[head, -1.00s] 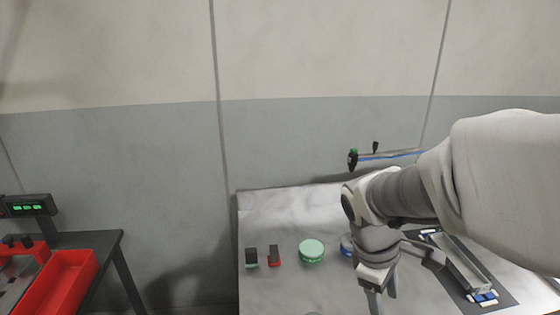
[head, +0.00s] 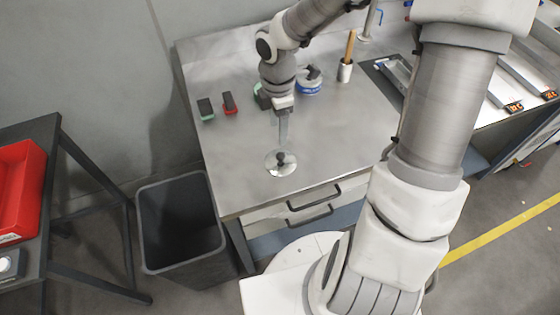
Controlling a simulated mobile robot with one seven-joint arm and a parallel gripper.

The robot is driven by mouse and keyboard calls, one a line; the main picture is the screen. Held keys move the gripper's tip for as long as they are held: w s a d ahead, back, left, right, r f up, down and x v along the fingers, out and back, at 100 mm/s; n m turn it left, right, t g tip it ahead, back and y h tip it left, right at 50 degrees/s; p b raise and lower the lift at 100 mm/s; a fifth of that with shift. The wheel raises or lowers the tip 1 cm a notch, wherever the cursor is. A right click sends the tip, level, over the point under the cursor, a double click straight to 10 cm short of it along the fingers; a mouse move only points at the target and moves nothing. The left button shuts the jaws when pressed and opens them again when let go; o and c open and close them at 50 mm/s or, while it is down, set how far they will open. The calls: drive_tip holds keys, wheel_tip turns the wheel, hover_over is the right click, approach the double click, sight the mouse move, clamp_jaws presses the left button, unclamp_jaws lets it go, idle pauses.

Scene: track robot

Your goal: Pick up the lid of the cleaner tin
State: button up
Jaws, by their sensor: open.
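A round silver disc (head: 270,168) with a dark knob (head: 281,157), which looks like the lid, lies flat near the front edge of the metal bench. My gripper (head: 282,147) points down right over it, open, with its fingertips at or just above the knob. I cannot tell whether the fingers are around the knob or touching it. A green tin (head: 261,99) stands behind my wrist, mostly hidden. A blue and white tin (head: 309,86) with a dark object on top stands just right of my wrist. Neither label is readable, so I cannot tell which tin is the cleaner.
A green-and-black block (head: 206,109) and a red-and-black block (head: 230,103) sit on the left of the bench (head: 235,150). A pale cup with a wooden handle (head: 345,72) stands at right. A dark bin (head: 180,225) is on the floor. The bench front left is clear.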

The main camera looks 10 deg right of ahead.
hover_over(280, 155)
drive_tip(key=f, duration=0.4)
drive_tip(key=shift+w+a+f+b, duration=0.15)
drive_tip(key=shift+w+f+b, duration=0.1)
drive_tip(key=shift+w+b, duration=0.15)
drive_tip(key=f, duration=0.1)
drive_tip(key=f+b, duration=0.1)
drive_tip(key=f, duration=0.3)
drive_tip(key=shift+s+d+f, duration=0.1)
drive_tip(key=shift+s+d, duration=0.1)
drive_tip(key=shift+s, duration=0.2)
clamp_jaws()
